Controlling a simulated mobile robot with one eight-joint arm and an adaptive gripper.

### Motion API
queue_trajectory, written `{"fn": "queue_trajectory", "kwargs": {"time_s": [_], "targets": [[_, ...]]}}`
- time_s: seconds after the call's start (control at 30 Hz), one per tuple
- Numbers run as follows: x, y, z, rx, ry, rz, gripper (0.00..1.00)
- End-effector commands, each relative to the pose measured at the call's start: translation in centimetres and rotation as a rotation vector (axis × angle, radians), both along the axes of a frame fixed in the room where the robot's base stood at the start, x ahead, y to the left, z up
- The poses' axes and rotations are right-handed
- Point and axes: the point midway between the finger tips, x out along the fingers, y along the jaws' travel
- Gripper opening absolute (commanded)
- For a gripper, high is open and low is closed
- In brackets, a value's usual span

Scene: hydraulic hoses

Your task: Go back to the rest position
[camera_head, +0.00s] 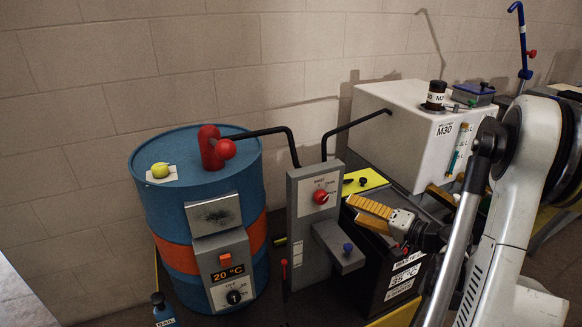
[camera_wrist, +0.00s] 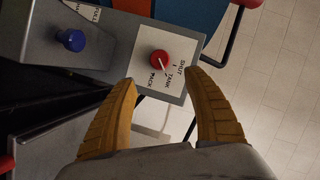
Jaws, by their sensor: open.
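My gripper (camera_head: 355,206) is in front of and to the right of the grey valve post (camera_head: 304,240) in the head view. Its ribbed yellow fingers point left toward the post. In the wrist view, my gripper (camera_wrist: 161,78) has its two fingers spread apart with nothing between them. The red knob (camera_head: 320,196) on the post's white plate also shows in the wrist view (camera_wrist: 160,59), just beyond the fingertips and apart from them. Its plate reads SHUT, TANK and PACK; the knob's white mark seems to point near TANK.
A blue drum (camera_head: 150,222) with an orange band and a 20 °C display stands left. A white M30 tank (camera_head: 405,135) stands behind my arm. A black box (camera_head: 390,270) sits below the gripper. Black hoses (camera_head: 352,126) arch above the post. A blue knob (camera_head: 348,247) sits on its ledge.

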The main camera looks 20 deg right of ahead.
Motion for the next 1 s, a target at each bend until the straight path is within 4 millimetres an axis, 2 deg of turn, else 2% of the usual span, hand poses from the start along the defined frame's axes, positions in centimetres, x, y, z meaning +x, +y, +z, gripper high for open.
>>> {"fn": "queue_trajectory", "kwargs": {"time_s": [0.13, 0.23, 0.37, 0.47, 0.6, 0.7, 0.83, 1.0], "targets": [[0.1, 0.3, 0.1, -0.003, 0.008, 0.004, 0.6], [0.5, 2.0, 0.4, -0.025, 0.05, 0.026, 0.6], [0.9, 6.7, 1.2, -0.105, 0.168, 0.081, 0.6], [0.2, 10.9, 1.7, -0.202, 0.275, 0.128, 0.6], [-2.3, 16.1, 2.4, -0.362, 0.394, 0.183, 0.6], [-4.9, 18.9, 2.9, -0.49, 0.456, 0.214, 0.6], [-8.7, 21.5, 3.5, -0.671, 0.504, 0.246, 0.6], [-13.2, 23.0, 4.1, -0.893, 0.511, 0.27, 0.6]]}}
